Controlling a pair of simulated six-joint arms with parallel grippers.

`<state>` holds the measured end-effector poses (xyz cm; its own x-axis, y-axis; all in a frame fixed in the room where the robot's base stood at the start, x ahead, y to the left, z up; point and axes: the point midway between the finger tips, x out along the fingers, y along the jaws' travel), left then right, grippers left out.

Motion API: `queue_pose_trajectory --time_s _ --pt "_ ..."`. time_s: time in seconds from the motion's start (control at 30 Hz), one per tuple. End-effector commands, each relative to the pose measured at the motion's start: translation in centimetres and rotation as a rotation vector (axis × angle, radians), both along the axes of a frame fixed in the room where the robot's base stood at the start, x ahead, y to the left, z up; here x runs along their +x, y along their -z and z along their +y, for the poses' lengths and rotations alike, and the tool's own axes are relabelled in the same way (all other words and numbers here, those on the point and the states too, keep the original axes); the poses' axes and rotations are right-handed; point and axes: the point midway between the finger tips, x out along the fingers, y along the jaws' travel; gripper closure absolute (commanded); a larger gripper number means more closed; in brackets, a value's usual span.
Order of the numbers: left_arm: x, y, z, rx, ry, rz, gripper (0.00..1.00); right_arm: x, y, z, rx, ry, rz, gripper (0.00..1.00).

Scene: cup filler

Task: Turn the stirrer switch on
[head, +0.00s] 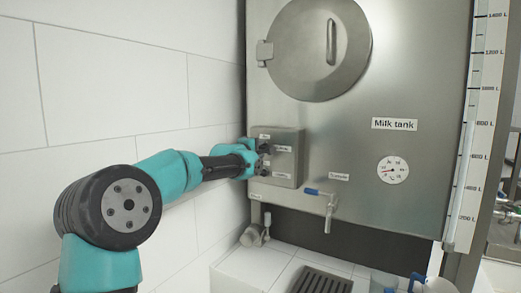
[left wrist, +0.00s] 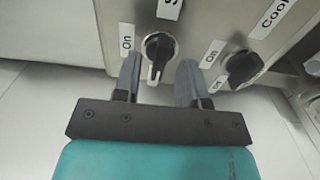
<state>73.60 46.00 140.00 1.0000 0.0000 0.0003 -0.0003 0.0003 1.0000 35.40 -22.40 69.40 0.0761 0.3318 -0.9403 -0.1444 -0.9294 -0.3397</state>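The switch box (head: 289,157) is a grey metal panel on the lower left of the milk tank. In the left wrist view a black rotary knob (left wrist: 158,53) sits below a label starting with "S", with an "On" label to its left; its grip ridge points roughly down in the picture. The rest of the label is cut off. My left gripper (left wrist: 159,79) is open, its two grey fingers on either side of this knob with gaps showing. In the head view my left gripper (head: 260,158) is at the box's left side, partly hiding it. My right gripper is not in view.
A second black knob (left wrist: 243,68), labelled "Cool...", is close to the right finger. The milk tank (head: 400,150) has a blue-handled tap (head: 328,206) below the box. A tiled wall (head: 110,85) is on the left. A drain grate (head: 322,281) lies below.

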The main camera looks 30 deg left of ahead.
Motion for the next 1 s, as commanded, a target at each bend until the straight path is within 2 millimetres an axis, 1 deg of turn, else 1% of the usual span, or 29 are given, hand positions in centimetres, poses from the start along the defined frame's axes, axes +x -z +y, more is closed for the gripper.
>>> queue_pose_trajectory --time_s 0.03,0.2,0.53,0.9,0.93,1.0 --pt "0.6 0.1 0.0 0.001 0.000 0.001 0.62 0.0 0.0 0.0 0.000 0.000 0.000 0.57" --pt "1.7 0.0 0.0 0.000 0.000 0.000 0.62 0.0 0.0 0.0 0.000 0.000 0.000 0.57" --pt "1.8 0.0 0.0 0.001 0.000 0.000 0.63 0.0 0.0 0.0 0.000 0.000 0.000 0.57" --pt "1.8 0.0 0.0 0.000 0.000 0.000 0.98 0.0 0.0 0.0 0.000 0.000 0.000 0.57" --pt "1.8 0.0 0.0 0.000 0.000 0.000 1.00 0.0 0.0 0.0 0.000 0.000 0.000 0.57" --pt "1.8 0.0 0.0 0.000 0.000 0.000 1.00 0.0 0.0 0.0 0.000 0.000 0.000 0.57"
